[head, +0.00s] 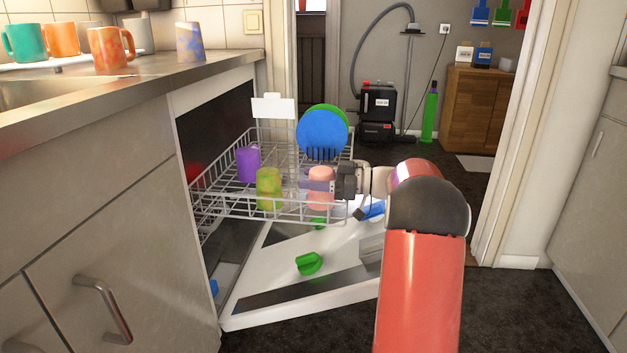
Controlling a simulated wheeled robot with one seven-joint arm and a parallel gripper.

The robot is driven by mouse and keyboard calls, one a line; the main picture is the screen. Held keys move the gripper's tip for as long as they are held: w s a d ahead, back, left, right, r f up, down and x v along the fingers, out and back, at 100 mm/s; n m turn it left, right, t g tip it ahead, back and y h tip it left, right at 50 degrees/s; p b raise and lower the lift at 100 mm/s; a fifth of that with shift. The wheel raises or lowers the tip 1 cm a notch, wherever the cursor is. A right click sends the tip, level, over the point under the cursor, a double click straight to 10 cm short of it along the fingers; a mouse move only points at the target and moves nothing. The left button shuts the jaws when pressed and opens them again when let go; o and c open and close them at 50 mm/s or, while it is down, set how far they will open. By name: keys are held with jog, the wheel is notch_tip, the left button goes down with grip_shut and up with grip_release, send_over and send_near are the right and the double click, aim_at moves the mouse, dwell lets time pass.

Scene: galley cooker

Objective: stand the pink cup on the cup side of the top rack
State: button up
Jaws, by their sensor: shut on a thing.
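The pink cup (320,196) is at the front of the pulled-out top rack (230,216), upright as far as I can see. My gripper (324,185) reaches in from the right and is shut on the cup; its fingers cover part of the cup's side. I cannot tell whether the cup's base touches the rack. A purple cup (248,164) and a yellow-green cup (268,188) stand in the left part of the rack. A blue plate (322,133) and a green plate (341,113) stand upright toward the back right, behind the pink cup.
A white placard (273,107) rises at the rack's back. The open dishwasher door (340,250) lies below, with a green object (308,263) and a blue object (371,210) on or above it. The counter (150,80) at left bears several cups. Dark floor is free at front right.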

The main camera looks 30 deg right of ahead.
jog(key=shift+f, duration=0.2)
jog(key=o, duration=1)
jog(key=shift+c, duration=0.2)
jog(key=shift+r+p, duration=0.35)
jog(key=shift+p, duration=0.05)
jog(key=p+v, duration=0.1)
jog(key=v, duration=1.1)
jog(key=shift+r, duration=0.3)
jog(key=shift+d, duration=0.1)
